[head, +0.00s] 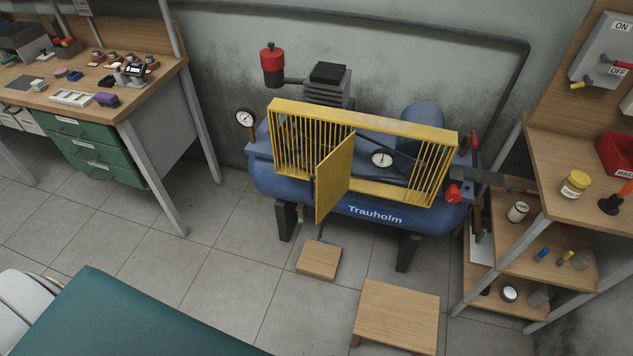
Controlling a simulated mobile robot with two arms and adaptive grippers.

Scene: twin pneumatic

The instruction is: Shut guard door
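The guard door (336,178) is a solid yellow panel on the front of the yellow barred guard (295,145) in the head view. It stands open, swung out from the guard toward me, with its near edge low and to the left. A small dark part shows at that near edge, perhaps a handle. To the right of the door the guard has an opening, with a dark belt or bar and a round gauge (382,159) showing in it. The guard sits on a blue compressor tank (350,212) marked "Trauholm". Neither of my grippers shows in the head view.
A small wooden block (319,260) and a low wooden platform (397,314) sit on the floor before the compressor. A workbench (150,92) stands left. A shelf unit (545,262) with jars stands right. A red valve knob (453,194) sticks out near the guard's right end.

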